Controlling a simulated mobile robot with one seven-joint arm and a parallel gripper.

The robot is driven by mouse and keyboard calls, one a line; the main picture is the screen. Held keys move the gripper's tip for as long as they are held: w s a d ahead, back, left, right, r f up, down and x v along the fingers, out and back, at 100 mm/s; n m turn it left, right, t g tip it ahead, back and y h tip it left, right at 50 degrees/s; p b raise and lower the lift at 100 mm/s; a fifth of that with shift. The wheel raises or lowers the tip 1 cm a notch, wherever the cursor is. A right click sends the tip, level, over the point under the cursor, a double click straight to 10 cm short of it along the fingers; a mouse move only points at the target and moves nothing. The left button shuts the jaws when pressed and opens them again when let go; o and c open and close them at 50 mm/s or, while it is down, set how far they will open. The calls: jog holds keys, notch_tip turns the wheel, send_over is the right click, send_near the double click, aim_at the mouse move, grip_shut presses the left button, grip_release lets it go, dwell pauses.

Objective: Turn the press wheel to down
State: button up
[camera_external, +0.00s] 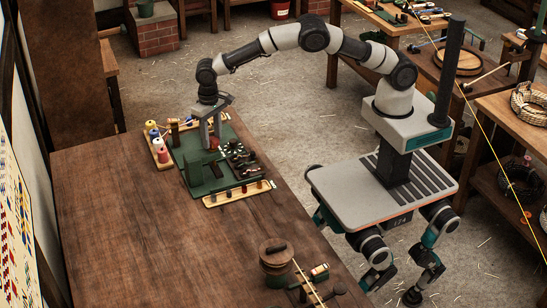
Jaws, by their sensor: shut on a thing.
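My gripper (211,138) points down at the far end of the brown table, over the dark green board (191,188). Its fingers are shut on what seems to be the press wheel, at the top of the small green press (195,173). The fingers and wrist hide most of the wheel, so I cannot tell how far it is turned.
A wooden rack with coloured spools (159,150) stands left of the board. Small dark parts (240,158) fill its right side, and a wooden strip with pegs (239,194) lies in front. A round wooden drum (276,253) stands near the front edge. The table's left middle is clear.

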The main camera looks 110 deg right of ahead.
aim_at(212, 140)
jog(key=m, duration=0.4)
jog(key=shift+r, duration=0.1)
jog(key=shift+m+p, duration=0.35)
jog(key=shift+m, duration=1.85)
jog(key=o, duration=1.1)
jog(key=shift+c, duration=0.2)
notch_tip(212, 140, up, 17)
jog(key=shift+r, duration=0.2)
